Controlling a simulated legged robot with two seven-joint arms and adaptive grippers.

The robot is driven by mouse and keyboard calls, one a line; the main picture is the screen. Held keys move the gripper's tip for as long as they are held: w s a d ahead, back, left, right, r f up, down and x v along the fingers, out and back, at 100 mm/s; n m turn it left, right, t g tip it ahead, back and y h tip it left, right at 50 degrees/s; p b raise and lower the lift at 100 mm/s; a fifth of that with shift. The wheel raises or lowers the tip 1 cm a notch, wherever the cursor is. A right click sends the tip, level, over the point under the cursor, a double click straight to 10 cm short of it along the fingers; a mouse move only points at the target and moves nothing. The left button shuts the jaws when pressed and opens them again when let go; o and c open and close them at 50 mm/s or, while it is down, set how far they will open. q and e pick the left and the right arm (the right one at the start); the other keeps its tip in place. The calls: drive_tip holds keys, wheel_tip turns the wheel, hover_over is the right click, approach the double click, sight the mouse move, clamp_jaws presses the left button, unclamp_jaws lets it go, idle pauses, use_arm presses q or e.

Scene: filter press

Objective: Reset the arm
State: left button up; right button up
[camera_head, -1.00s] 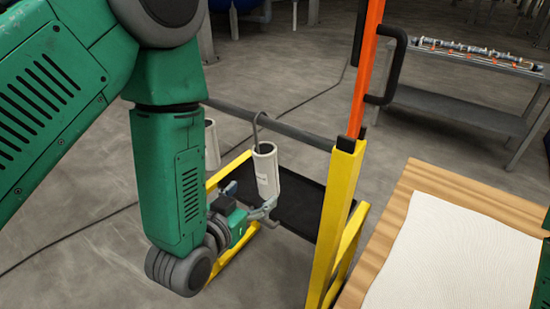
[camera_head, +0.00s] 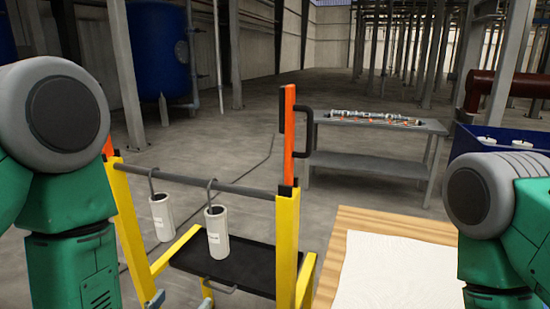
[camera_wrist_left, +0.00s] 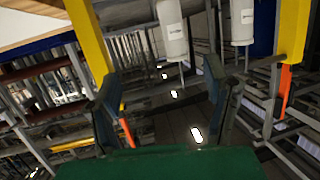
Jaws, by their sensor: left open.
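My left arm comes in at the left edge. Only the fingertips of my left gripper (camera_head: 181,301) show at the bottom, below the hanging cylinders. In the left wrist view the gripper (camera_wrist_left: 160,82) is open with nothing between its fingers. Two white cylinders hang by hooks from the dark bar of a yellow cart: a right one (camera_head: 216,235) and a left one (camera_head: 161,217). Both also show at the top of the wrist view, apart from the fingers. My right arm shows at the right edge; its gripper is out of view.
The cart's yellow post (camera_head: 287,245) with an orange top and its black tray (camera_head: 235,262) are near the left gripper. A wooden pallet (camera_head: 385,222) with a white sheet lies to the right. A grey table (camera_head: 355,125) with a pipe assembly stands behind.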

use_arm(q)
drive_tip(key=s+a+f+g+y+b, duration=0.1)
drive_tip(key=s+a+f+g, duration=0.2)
drive_tip(key=s+f, duration=0.35)
drive_tip(key=s+a+f+g+b, duration=0.1)
drive_tip(key=s+a+f+g, duration=0.15)
drive_tip(key=f, duration=0.65)
drive_tip(key=s+a+f+g+b, duration=0.1)
drive_tip(key=s+a+f+g, duration=0.2)
drive_tip(key=s, duration=0.5)
drive_tip(key=s+a+f+n+g+y+b, duration=0.1)
drive_tip(key=s+a+f+g, duration=0.1)
drive_tip(key=s+f+g, duration=0.3)
drive_tip(key=s+f, duration=0.2)
drive_tip(key=s, duration=0.1)
drive_tip(key=shift+s+a+g, duration=0.35)
drive_tip(key=shift+s+a, duration=0.05)
use_arm(e)
drive_tip(key=f, duration=0.4)
drive_tip(key=shift+s+a, duration=0.15)
drive_tip(key=shift+a, duration=0.15)
use_arm(q)
drive_tip(key=shift+d, duration=0.15)
use_arm(e)
drive_tip(key=shift+d, duration=0.2)
use_arm(q)
drive_tip(key=shift+w, duration=0.15)
use_arm(e)
drive_tip(key=shift+a, duration=0.1)
